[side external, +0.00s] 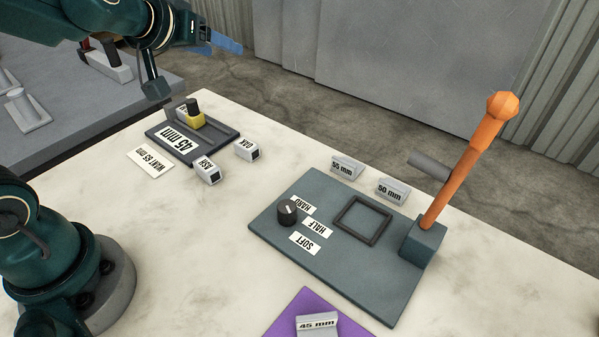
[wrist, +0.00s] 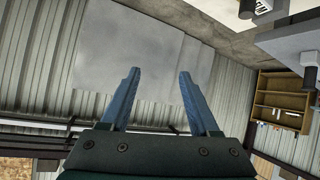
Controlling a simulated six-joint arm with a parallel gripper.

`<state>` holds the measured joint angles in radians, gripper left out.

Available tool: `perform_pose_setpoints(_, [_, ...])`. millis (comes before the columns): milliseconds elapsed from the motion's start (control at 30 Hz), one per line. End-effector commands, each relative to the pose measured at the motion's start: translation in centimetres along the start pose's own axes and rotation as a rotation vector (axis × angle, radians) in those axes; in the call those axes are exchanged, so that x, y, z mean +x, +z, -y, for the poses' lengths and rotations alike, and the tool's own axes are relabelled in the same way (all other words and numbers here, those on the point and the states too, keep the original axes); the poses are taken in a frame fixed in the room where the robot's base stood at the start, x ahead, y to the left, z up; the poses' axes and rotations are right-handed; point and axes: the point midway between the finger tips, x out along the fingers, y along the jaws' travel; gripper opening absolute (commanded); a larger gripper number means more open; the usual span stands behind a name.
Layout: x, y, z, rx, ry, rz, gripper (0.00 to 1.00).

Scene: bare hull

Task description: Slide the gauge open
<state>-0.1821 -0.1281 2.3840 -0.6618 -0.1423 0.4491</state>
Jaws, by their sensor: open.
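The gauge (side external: 207,138) is a dark grey tray-like block at the back left of the pale table in the side external view. A yellow slider (side external: 190,121) with a black knob stands on it, and a "45 mm" label (side external: 179,141) lies on its near part. A "WANT 65 mm" card (side external: 150,161) lies in front of it. My gripper (side external: 228,44) is above and behind the gauge, apart from it. In the wrist view, its two blue fingers (wrist: 160,78) are spread with nothing between them.
Two small white blocks, "ASH" (side external: 208,171) and "OAK" (side external: 247,149), sit close to the gauge. A dark panel (side external: 375,285) with a knob (side external: 287,211) and tall orange lever (side external: 462,165) stands right. Grey pieces "55 mm" (side external: 345,168) and "50 mm" (side external: 393,190) lie behind it; "45 mm" (side external: 317,323) is on a purple mat (side external: 285,318).

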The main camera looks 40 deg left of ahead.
Motion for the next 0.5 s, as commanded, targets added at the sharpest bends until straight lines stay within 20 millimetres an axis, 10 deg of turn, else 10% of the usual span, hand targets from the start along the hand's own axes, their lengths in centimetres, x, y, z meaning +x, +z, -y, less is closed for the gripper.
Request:
perform_pose_setpoints(233, [6.2,3.5,9.6,-0.127,-0.324,0.077,0.62])
perform_pose_setpoints(500, [8.0,7.4,12.5,-0.164,-0.405,0.182,0.62])
